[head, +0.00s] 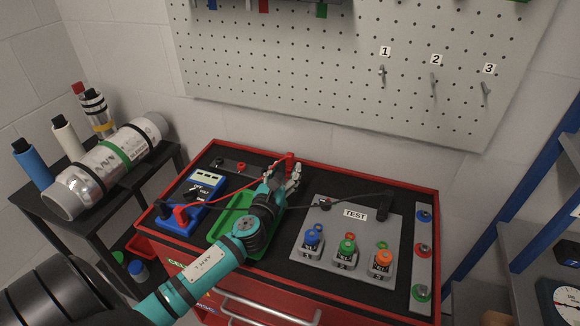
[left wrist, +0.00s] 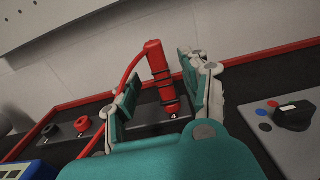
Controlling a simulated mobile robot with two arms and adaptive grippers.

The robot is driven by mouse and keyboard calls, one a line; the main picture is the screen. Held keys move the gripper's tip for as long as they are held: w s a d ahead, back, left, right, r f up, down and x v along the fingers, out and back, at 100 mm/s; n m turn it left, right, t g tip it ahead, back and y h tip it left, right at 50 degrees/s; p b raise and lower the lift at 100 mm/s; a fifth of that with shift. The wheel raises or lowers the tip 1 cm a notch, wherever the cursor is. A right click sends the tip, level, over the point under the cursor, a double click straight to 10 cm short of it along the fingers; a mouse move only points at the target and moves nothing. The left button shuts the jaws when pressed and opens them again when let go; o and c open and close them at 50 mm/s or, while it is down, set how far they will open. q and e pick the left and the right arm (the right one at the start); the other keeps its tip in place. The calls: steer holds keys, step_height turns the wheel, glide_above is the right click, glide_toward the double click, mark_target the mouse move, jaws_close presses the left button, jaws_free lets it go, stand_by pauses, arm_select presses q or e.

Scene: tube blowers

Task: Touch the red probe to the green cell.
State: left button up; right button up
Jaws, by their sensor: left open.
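The red probe (head: 290,157) stands upright at the back of the cart top. In the left wrist view the red probe (left wrist: 158,66) shows between the two fingers of my left gripper (left wrist: 163,88), with dark bands on its lower part. My left gripper (head: 284,180) is open, close to the probe; I see no clear contact. The green cell (head: 347,247) has a green cap and stands on the grey TEST panel (head: 310,225), between a blue cell (head: 312,238) and an orange cell (head: 382,259). My right gripper is not in view.
A blue meter (head: 190,202) with leads stands at left, beside a green tray (head: 222,228) partly hidden by my left arm. A black knob (head: 325,204) and a black upright piece (head: 384,207) rise on the panel. A strip of coloured terminals (head: 421,265) is at right.

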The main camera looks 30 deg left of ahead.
mark_target(289, 166)
arm_select(q)
steer(key=x, duration=0.4)
steer(key=shift+w, duration=0.4)
steer(key=shift+s, duration=0.15)
steer(key=shift+c, duration=1)
jaws_close()
